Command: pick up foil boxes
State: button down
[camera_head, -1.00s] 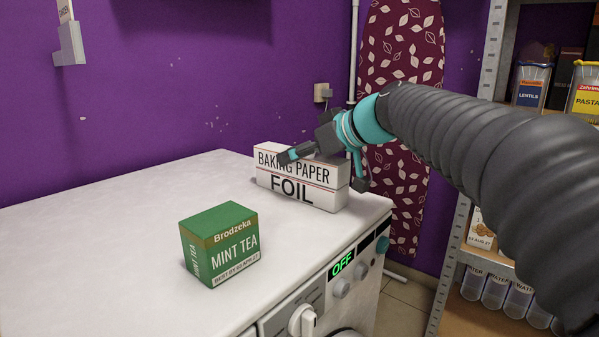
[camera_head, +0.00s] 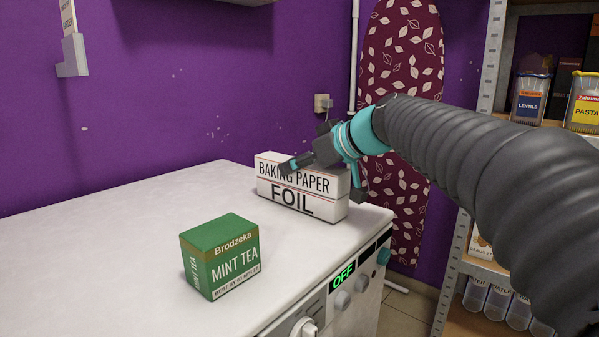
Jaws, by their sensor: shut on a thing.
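A white box lettered FOIL (camera_head: 292,203) lies on the white top of the washing machine, near its back right corner. A white box lettered BAKING PAPER (camera_head: 275,174) lies on top of it, the two close together. My gripper (camera_head: 322,178) reaches in from the right at the upper box. One finger lies across the front of the baking paper box, covering part of its lettering. The other finger is by the right end of the boxes. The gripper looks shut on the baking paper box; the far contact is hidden.
A green mint tea box (camera_head: 222,260) stands nearer on the washing machine top (camera_head: 110,255), with bare surface around it. A purple wall and a leaf-patterned ironing board (camera_head: 402,55) are behind. A shelf rack with jars (camera_head: 530,95) stands at the right, behind my arm.

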notch_tip(320, 180, up, 18)
jog(key=p, duration=0.3)
jog(key=shift+f, duration=0.1)
jog(key=shift+r, duration=2.5)
